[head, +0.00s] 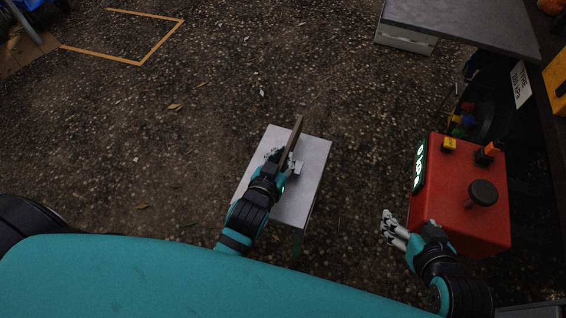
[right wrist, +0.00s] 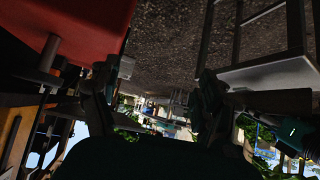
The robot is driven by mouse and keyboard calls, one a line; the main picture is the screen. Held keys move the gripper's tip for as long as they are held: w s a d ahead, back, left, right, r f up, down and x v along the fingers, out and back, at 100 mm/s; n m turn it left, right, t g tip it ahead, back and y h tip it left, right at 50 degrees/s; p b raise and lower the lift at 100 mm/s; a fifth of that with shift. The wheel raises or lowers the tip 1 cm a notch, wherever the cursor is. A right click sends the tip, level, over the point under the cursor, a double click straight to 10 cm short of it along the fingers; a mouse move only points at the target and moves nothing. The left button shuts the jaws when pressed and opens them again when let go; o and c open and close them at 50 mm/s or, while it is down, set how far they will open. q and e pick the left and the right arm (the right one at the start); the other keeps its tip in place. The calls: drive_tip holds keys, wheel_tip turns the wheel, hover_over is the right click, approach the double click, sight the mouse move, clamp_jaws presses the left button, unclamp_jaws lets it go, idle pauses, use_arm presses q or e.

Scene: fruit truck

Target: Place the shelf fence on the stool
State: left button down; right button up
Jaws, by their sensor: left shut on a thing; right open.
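The shelf fence (head: 292,142) is a thin brown board seen nearly edge-on in the head view. My left gripper (head: 286,164) is shut on it, over the stool. The stool (head: 314,158) has a pale grey rectangular top and stands in front of me. I cannot tell whether the fence touches the stool top. The stool's pale edge also appears at the right of the right wrist view (right wrist: 268,76). My right gripper (head: 393,229) is open and empty, right of the stool and beside a red box. Its two fingers show dark in the right wrist view.
The red box (head: 460,218) has a lit green display, small yellow and orange parts and a dark knob. A grey table (head: 465,22) stands at the upper right, near a black bin (head: 492,112). A tan rectangle outline (head: 160,42) lies on open gravel at the upper left.

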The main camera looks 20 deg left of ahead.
use_arm(q)
wheel_tip(320, 180, down, 2)
drive_tip(key=shift+b, duration=0.35)
use_arm(e)
drive_tip(key=w+r+t, duration=0.1)
drive_tip(key=w+a+r+t, duration=0.1)
drive_tip(key=w+r+t, duration=0.1)
drive_tip(key=shift+w+a+r+y, duration=0.25)
drive_tip(key=shift+y, duration=0.15)
use_arm(q)
drive_tip(key=shift+f, duration=0.1)
drive_tip(key=c, duration=1.4)
unclamp_jaws()
drive_tip(key=shift+o, duration=0.2)
